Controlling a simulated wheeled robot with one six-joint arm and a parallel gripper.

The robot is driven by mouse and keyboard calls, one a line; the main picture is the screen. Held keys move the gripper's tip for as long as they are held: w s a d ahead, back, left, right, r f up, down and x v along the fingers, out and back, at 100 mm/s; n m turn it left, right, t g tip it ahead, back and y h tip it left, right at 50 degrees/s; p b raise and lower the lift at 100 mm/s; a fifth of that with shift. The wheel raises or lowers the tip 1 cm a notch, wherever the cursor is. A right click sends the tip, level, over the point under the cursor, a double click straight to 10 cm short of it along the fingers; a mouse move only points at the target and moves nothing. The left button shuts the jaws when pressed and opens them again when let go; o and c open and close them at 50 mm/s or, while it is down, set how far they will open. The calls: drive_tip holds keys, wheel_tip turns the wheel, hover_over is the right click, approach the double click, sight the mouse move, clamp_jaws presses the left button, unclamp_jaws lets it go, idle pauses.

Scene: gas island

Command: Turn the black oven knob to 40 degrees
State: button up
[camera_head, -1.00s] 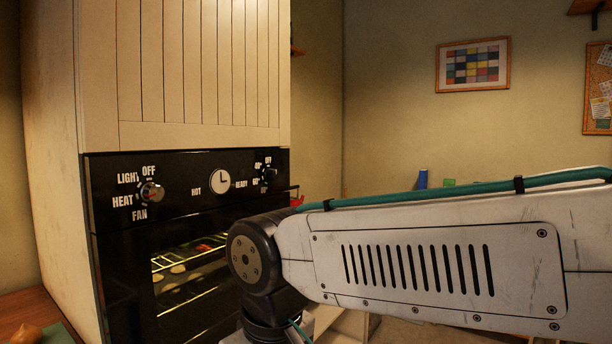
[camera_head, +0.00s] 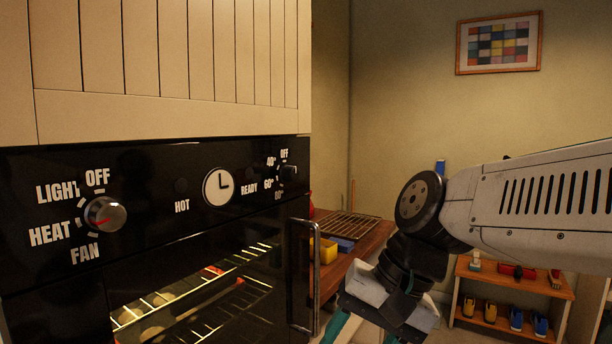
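The black oven knob (camera_head: 288,172) is on the right end of the oven's black control panel (camera_head: 150,165). Labels OFF, 40°, 60° and a partly hidden or unclear lower one surround it. Its exact pointer direction is too small to tell. A silver knob (camera_head: 105,216) with a red mark sits at the left among LIGHT, OFF, HEAT and FAN. A clock dial (camera_head: 218,187) is between them, with HOT and READY beside it. My arm is right of the oven, apart from the black knob.
The oven door handle (camera_head: 303,275) sticks out below the black knob. Behind it are a wooden counter (camera_head: 375,240) with a wire rack (camera_head: 347,225) and a yellow box (camera_head: 326,250). A low shelf (camera_head: 505,285) with shoes stands at right. A picture (camera_head: 498,43) hangs above.

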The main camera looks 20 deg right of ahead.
drive_tip(key=w+a+r+m+t+y, duration=0.2)
drive_tip(key=w+r+m+t+y, duration=0.15)
drive_tip(key=w+r+m, duration=0.45)
drive_tip(key=m+t+y, duration=0.2)
drive_tip(key=m+t, duration=0.7)
drive_tip(key=m, duration=0.6)
approach(296, 175)
drive_tip(key=x, duration=0.9)
drive_tip(key=shift+w+a, duration=0.2)
drive_tip(key=shift+w, duration=0.05)
drive_tip(key=c, duration=1)
